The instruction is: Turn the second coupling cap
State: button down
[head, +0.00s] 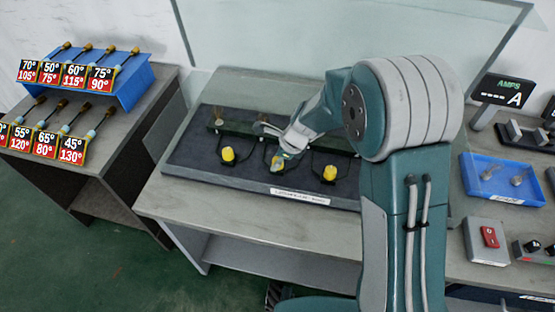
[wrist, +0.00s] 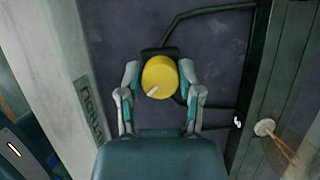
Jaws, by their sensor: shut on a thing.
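Three yellow coupling caps stand in a row on the dark board (head: 180,165). The left cap (head: 228,154) and the right cap (head: 329,173) stand free. The middle cap (head: 277,163) is partly hidden by my gripper (head: 282,156). In the wrist view, my gripper (wrist: 160,88) has its two fingers on either side of the yellow cap (wrist: 158,72), shut on it. The cap's round face carries a short pale mark (wrist: 153,90) pointing to the lower left. The cap's far side meets a dark holder.
A clear panel (head: 350,40) rises behind the board. The bench front (head: 200,215) is clear.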

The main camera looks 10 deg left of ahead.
jog(key=shift+n, duration=0.3)
jog(key=n+g, duration=0.1)
jog(key=n, duration=0.1)
jog(key=shift+n, duration=0.4)
jog(key=n+g, duration=0.1)
jog(key=n, duration=0.2)
jog(key=shift+n+g+h, duration=0.3)
jog(key=shift+n+h, duration=0.1)
jog(key=n+h, duration=0.1)
jog(key=n, duration=0.2)
jog(key=n+g, duration=0.1)
jog(key=n, duration=0.2)
jog(key=shift+g+h, duration=0.3)
jog(key=shift+h, duration=0.1)
jog(key=n+h, duration=0.1)
jog(key=n, duration=0.2)
jog(key=n+h, duration=0.1)
jog(key=n, duration=0.2)
jog(key=shift+n+g, duration=0.3)
jog(key=n+h, duration=0.1)
jog(key=n, duration=0.2)
jog(key=n+h, duration=0.1)
jog(key=n, duration=0.2)
jog(key=shift+w+n+t+h, duration=0.1)
jog(key=shift+n+t+h, duration=0.2)
jog(key=shift+t, duration=0.1)
jog(key=shift+c, duration=1.3)
grip_release()
jog(key=shift+a, duration=0.1)
